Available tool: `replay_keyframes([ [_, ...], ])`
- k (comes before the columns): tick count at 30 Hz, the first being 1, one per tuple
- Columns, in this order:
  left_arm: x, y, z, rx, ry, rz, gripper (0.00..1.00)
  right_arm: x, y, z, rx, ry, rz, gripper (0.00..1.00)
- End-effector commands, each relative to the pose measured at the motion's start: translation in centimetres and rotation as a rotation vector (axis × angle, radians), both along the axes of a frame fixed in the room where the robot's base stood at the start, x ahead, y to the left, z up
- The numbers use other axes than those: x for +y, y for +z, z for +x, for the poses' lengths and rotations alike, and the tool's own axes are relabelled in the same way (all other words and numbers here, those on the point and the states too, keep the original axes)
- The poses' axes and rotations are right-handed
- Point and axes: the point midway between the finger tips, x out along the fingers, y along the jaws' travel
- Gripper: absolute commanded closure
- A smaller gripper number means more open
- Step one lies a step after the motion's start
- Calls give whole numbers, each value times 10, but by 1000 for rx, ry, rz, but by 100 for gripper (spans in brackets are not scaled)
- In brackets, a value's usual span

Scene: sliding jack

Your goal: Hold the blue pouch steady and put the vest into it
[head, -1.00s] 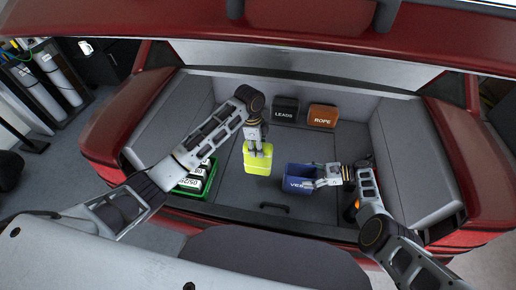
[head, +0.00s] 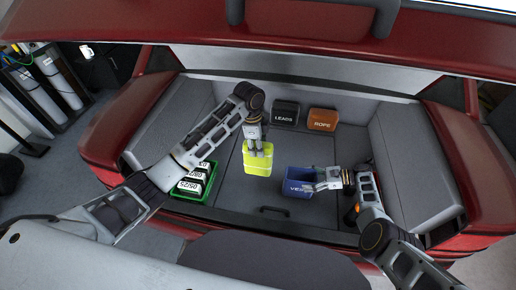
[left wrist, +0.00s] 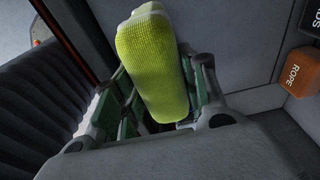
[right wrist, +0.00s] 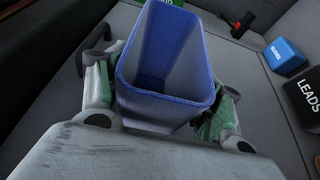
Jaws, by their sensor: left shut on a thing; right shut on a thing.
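The yellow-green vest (head: 257,163) is a folded bundle, seen in the head view left of the blue pouch. My left gripper (head: 259,146) is shut on its top and holds it; the vest also fills the middle of the left wrist view (left wrist: 153,65). The blue pouch (head: 297,182) stands upright and open-topped on the trunk floor, with white lettering partly hidden by my right gripper. My right gripper (head: 316,183) is shut on the pouch from the right. In the right wrist view the pouch (right wrist: 165,90) looks empty inside, between the fingers.
A black LEADS box (head: 285,113) and an orange ROPE box (head: 322,119) stand at the back wall. A blue box (right wrist: 285,57) shows in the right wrist view. The floor between vest and back wall is clear.

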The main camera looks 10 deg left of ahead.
Motion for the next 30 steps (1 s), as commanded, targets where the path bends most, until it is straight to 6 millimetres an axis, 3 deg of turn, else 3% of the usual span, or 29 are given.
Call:
replay_keyframes([
  [21, 0, 35, 0, -2, -1, 0, 100, 1, -2, -2, 3, 1, -1, 59],
  [30, 0, 39, 0, -1, 0, 0, 100, 1, -2, -2, 4, 1, -1, 59],
])
